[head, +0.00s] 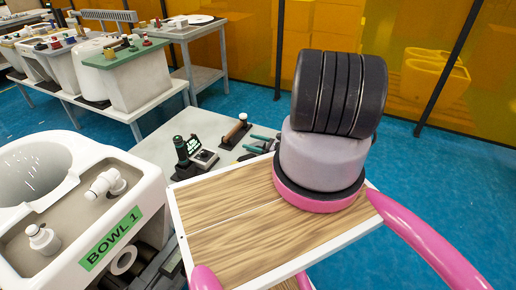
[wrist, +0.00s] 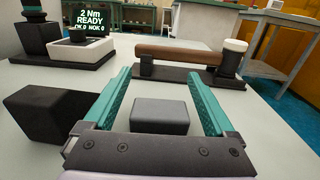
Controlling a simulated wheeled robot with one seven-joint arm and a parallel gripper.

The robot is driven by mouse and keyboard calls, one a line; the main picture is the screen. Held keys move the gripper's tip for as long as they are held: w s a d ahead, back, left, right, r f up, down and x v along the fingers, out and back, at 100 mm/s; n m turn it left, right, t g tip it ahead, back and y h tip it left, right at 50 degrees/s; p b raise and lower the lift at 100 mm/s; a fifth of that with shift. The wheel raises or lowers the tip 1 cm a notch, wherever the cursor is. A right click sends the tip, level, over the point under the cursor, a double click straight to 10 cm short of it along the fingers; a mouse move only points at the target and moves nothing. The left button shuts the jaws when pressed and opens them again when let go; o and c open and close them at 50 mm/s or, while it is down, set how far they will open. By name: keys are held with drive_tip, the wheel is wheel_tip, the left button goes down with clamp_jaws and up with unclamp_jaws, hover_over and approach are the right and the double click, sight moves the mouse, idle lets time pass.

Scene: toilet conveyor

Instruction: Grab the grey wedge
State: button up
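A small dark grey block with a flat top, seemingly the grey wedge (wrist: 160,115), sits on the pale table in the wrist view. My gripper (wrist: 158,76) is open, with one teal finger on each side of the block and visible gaps between. The palm edge covers the block's near lower part. In the head view my gripper's teal fingers (head: 262,143) show low over the table behind my arm. I cannot make out the wedge there.
A black block (wrist: 48,115) stands just left of my left finger. Ahead are a wooden-handled tool on a black stand (wrist: 180,57) and a device with a green-lettered display (wrist: 88,20). The BOWL 1 toilet (head: 75,215) stands left in the head view.

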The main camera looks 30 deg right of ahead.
clamp_jaws()
